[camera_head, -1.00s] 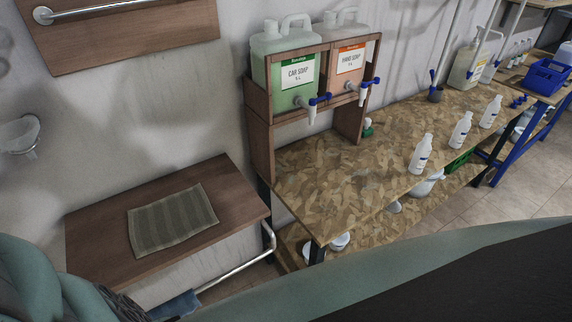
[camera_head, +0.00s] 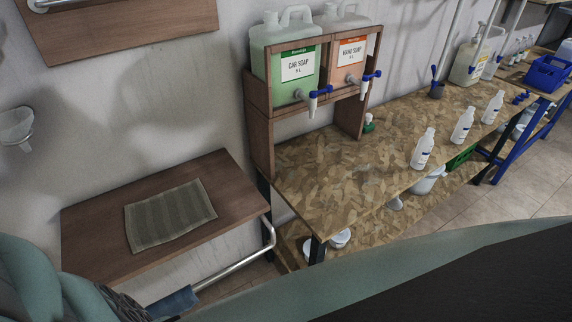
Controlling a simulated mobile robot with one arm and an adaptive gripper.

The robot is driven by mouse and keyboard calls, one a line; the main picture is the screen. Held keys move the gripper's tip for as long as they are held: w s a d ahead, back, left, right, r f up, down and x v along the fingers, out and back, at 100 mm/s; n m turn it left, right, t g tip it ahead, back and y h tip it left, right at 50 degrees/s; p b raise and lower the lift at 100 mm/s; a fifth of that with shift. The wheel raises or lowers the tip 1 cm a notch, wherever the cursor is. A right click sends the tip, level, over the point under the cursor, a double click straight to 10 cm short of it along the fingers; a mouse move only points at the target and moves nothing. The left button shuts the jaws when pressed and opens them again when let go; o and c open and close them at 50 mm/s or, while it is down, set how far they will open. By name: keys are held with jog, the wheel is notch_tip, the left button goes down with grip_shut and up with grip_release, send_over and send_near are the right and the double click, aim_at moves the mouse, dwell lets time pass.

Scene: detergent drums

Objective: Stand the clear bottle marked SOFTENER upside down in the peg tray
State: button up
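Three white bottles stand upright in a row on the chipboard bench: a near one (camera_head: 423,149), a middle one (camera_head: 462,126) and a far one (camera_head: 492,107). Their labels are too small to read, so I cannot tell which is marked SOFTENER. I cannot make out a peg tray; a blue crate (camera_head: 548,75) stands on the far right table, its inside unclear. My gripper is not in view; only parts of my own body show along the bottom.
The chipboard bench (camera_head: 330,185) has free room at its near end. A wooden rack (camera_head: 258,130) holds the CAR SOAP jug (camera_head: 284,45) and HAND SOAP jug (camera_head: 340,22), their taps jutting out. A striped mat (camera_head: 170,215) lies on a brown wall shelf (camera_head: 90,230). Open floor (camera_head: 520,190) lies right.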

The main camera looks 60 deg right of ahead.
jog(key=shift+w+d+f+b, duration=0.1)
jog(key=shift+f+b, duration=0.2)
jog(key=shift+f, duration=0.05)
jog(key=shift+r, duration=0.1)
jog(key=o, duration=1)
